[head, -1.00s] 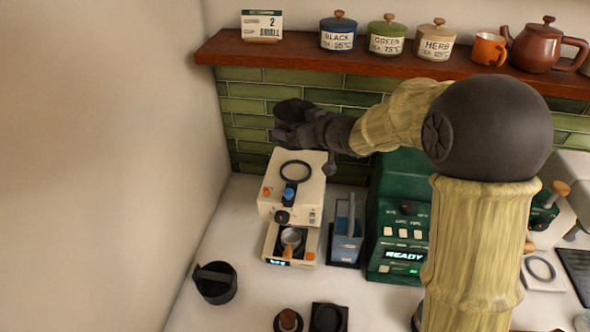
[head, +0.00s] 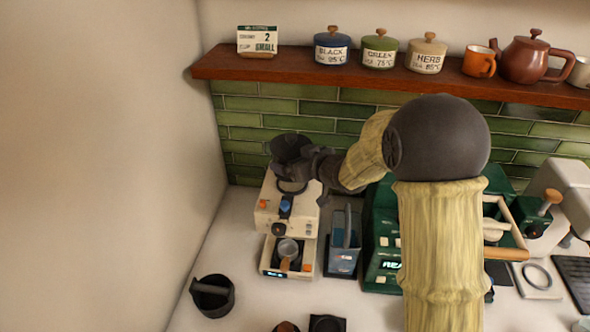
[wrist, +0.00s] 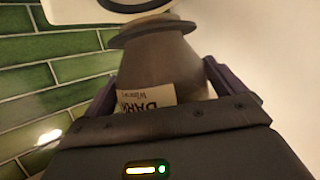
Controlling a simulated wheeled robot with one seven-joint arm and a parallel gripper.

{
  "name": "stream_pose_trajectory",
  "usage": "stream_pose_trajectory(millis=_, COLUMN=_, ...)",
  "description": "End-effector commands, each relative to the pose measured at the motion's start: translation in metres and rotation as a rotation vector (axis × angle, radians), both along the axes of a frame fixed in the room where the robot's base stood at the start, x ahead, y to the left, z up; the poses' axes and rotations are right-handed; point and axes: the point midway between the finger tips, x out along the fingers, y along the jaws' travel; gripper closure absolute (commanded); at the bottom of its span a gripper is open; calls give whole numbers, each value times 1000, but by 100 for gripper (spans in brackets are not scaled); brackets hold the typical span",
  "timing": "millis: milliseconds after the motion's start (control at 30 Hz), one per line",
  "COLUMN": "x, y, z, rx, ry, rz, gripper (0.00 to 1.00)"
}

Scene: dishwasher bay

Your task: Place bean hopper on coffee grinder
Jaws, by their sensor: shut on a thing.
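The bean hopper (wrist: 158,68) is a dark, tapered vessel with a flared rim and a label reading "DARK". My gripper (wrist: 160,95) is shut on it, with a finger on each side. The hopper partly covers the dark ring on the grinder's top. In the wrist view a cream edge (wrist: 95,8) with a dark ring lies just beyond the hopper's rim. I cannot tell whether they touch.
A blue container (head: 344,240) stands close to the grinder's right, then a green machine (head: 382,225). A wooden shelf (head: 300,73) with canisters runs above. A black knock bin (head: 212,296) stands at front left. The wall is close on the left.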

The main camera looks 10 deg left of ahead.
Motion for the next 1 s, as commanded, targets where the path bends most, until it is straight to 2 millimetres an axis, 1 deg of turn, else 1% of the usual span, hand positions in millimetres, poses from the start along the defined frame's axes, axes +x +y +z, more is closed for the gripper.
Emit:
stream_pose_trajectory(millis=33, x=0, y=0, z=1, rx=2, ry=-3, rz=0, gripper=48)
stream_pose_trajectory(millis=100, x=0, y=0, z=-2, rx=3, ry=-1, rz=0, gripper=48)
stream_pose_trajectory(millis=300, x=0, y=1, z=-26, rx=1, ry=1, rz=1, gripper=48)
stream_pose_trajectory(millis=400, x=1, y=0, z=-34, rx=1, ry=-2, rz=-1, gripper=48)
stream_pose_trajectory(millis=767, x=1, y=0, z=-39, rx=2, ry=-4, rz=-1, gripper=48)
stream_pose_trajectory(millis=800, x=0, y=-1, z=-40, rx=0, ry=0, rz=-1, gripper=2)
stream_pose_trajectory(millis=833, x=0, y=-1, z=-39, rx=0, ry=0, rz=-1, gripper=0)
stream_pose_trajectory(millis=1000, x=0, y=0, z=-39, rx=0, ry=0, rz=-1, gripper=0)
